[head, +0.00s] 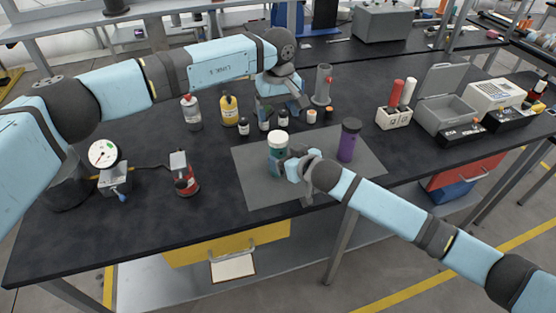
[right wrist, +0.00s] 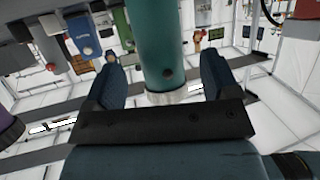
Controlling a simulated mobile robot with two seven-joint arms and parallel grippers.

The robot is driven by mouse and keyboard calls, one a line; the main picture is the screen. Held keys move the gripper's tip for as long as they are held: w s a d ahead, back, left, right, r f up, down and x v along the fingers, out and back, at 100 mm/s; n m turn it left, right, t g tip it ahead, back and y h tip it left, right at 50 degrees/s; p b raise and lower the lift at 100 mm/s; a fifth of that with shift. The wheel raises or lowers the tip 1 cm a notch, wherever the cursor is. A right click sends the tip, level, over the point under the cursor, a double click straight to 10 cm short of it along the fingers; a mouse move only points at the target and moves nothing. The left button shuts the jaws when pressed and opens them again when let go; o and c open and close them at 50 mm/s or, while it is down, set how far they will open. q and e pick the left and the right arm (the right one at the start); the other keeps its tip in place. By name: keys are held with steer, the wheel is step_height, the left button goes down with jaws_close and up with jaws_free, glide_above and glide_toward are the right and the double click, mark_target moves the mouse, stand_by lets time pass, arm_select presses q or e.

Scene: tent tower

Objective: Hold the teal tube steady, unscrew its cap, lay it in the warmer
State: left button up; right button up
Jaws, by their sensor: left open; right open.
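The teal tube (head: 277,158) stands upright on a grey mat, with a pale band near its top. In the right wrist view the teal tube (right wrist: 162,45) lies between the two fingers of my right gripper (right wrist: 165,80), which is open with gaps showing at the sides. In the head view my right gripper (head: 290,167) is at the tube's right side. My left gripper (head: 283,108) is open and empty behind the tube, near small bottles. I cannot tell for sure which container is the warmer; an open grey box (head: 447,116) stands at right.
A purple tube (head: 349,140) stands on the grey mat (head: 262,191), right of the teal one. A white rack (head: 394,119) holds red and white tubes. Several bottles stand behind the mat.

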mark_target(278, 136)
steer(key=shift+x, duration=1.75)
jaws_close()
arm_select(q)
steer(key=shift+s+d, duration=0.1)
steer(key=shift+d, duration=0.05)
steer(key=shift+f, duration=0.3)
step_height(278, 136, down, 7)
steer(key=shift+f, duration=0.2)
steer(key=shift+c, duration=0.4)
